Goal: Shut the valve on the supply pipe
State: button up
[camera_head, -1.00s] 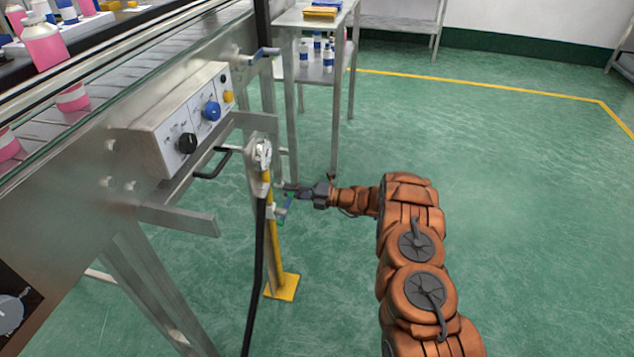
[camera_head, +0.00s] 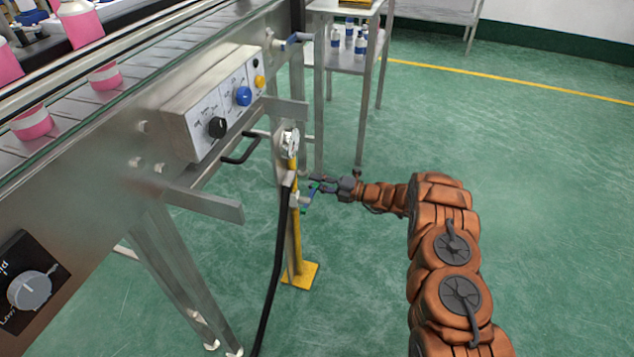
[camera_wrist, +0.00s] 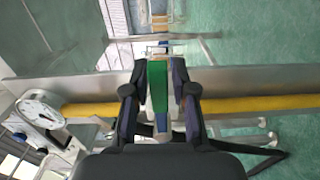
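The supply pipe is a yellow post (camera_head: 296,240) with a round white gauge (camera_head: 290,142) on top; the gauge (camera_wrist: 40,108) is at the left in the wrist view. The valve on it has a blue and green lever (camera_head: 308,197). In the wrist view the lever's green part (camera_wrist: 157,85) points up between my fingers. My gripper (camera_head: 320,184) is at the lever, right of the post. In the wrist view my gripper (camera_wrist: 160,105) is open, with a finger on each side of the lever and visible gaps. Contact cannot be told.
A black hose (camera_head: 279,250) hangs beside the post. The conveyor frame with a control box (camera_head: 215,105) and a jutting metal bar (camera_head: 205,203) is at the left. A metal shelf trolley (camera_head: 350,65) stands behind. The green floor at the right is clear.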

jog(key=shift+o, duration=1.1)
jog(key=v, duration=1.2)
